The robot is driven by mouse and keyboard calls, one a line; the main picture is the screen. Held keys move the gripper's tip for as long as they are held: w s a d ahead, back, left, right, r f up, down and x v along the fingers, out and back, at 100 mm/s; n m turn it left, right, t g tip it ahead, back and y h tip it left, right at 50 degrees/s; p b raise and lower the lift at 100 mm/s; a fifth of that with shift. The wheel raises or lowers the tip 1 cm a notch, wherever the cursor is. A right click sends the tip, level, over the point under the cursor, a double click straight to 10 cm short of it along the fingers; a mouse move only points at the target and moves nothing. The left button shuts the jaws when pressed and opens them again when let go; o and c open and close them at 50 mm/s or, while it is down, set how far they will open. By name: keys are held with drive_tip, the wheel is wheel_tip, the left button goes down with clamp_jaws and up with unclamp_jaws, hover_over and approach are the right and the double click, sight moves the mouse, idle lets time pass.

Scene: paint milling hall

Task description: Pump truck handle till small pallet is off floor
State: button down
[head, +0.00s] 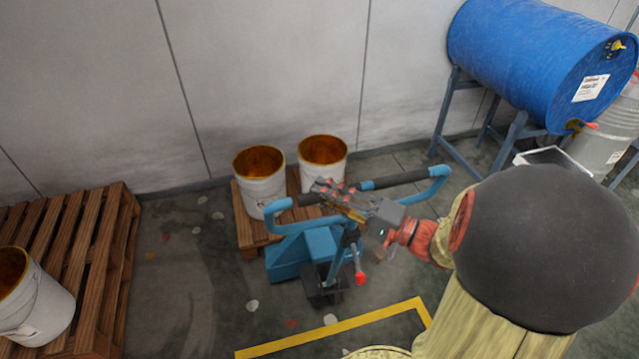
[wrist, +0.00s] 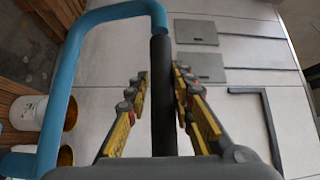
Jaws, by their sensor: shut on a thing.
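The blue pallet truck (head: 302,254) stands on the floor in the middle of the head view, its looped blue handle (head: 437,186) with dark grips raised toward me. My gripper (head: 338,194) is shut on the truck handle. In the wrist view, the gripper fingers (wrist: 160,105) lie on both sides of a black grip section, and the blue loop (wrist: 68,75) curves off to the left. The small wooden pallet (head: 246,232) is behind the truck and bears two white buckets (head: 262,191) (head: 334,177) with orange-brown insides. The gap under the pallet cannot be made out.
A larger wooden pallet (head: 112,235) with a white bucket (head: 42,305) is at the left. A blue drum (head: 520,60) lies on a stand (head: 455,140) at the right. A yellow floor line (head: 320,335) runs in front.

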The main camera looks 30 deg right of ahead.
drive_tip(key=shift+s+a+f, duration=0.1)
drive_tip(key=shift+s+f, duration=0.05)
drive_tip(key=shift+f, duration=0.7)
drive_tip(key=c, duration=1.9)
unclamp_jaws()
drive_tip(key=shift+o, duration=0.7)
drive_tip(key=shift+w, duration=0.25)
drive_tip(key=shift+o, duration=0.7)
drive_tip(key=shift+r, duration=0.1)
drive_tip(key=shift+s+r, duration=0.1)
drive_tip(key=r+v, duration=0.1)
drive_tip(key=v, duration=1)
drive_tip(key=shift+s+d+f, duration=0.3)
drive_tip(key=shift+d+f, duration=0.1)
